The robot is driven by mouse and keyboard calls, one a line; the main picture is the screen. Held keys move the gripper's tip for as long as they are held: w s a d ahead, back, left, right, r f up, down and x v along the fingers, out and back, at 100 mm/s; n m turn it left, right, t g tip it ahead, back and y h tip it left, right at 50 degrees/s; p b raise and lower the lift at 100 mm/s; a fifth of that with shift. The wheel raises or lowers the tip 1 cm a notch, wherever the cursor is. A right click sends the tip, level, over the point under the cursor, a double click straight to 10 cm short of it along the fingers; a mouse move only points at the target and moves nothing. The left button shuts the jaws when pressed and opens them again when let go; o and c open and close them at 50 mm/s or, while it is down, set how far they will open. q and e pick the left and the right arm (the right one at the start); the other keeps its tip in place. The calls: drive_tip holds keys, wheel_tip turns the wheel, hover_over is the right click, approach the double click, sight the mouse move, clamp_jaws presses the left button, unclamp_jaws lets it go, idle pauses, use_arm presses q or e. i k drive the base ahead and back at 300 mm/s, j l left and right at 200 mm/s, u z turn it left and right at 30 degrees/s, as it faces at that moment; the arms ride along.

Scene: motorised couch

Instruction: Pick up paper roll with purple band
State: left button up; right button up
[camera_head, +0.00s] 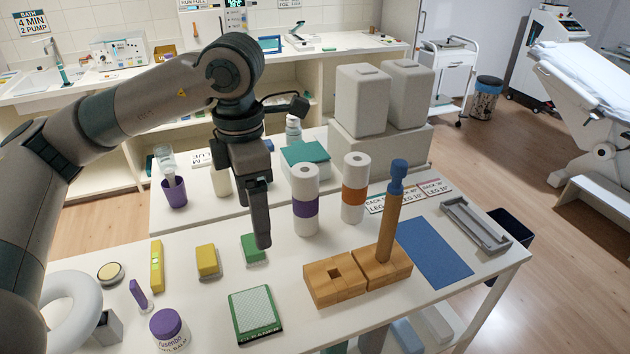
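The paper roll with a purple band (305,208) stands upright on the white table, right of the picture's middle line of my arm. A similar roll with an orange band (354,195) stands upright to its right, a little apart. My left gripper (263,244) comes in from the left and points down, just left of the purple-banded roll in the picture. A visible gap separates them. Its fingers are seen edge-on, so I cannot tell if they are open. Nothing shows held in it. My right gripper is not in view.
A green block (254,248) sits beside my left fingertips. In front are a green-framed pad (254,313) and wooden blocks (335,283) with an upright, blue-topped peg (396,180). A teal box (306,155) and large grey blocks (362,100) stand behind the rolls.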

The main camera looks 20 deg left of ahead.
sight(304, 176)
drive_tip(key=i, duration=0.95)
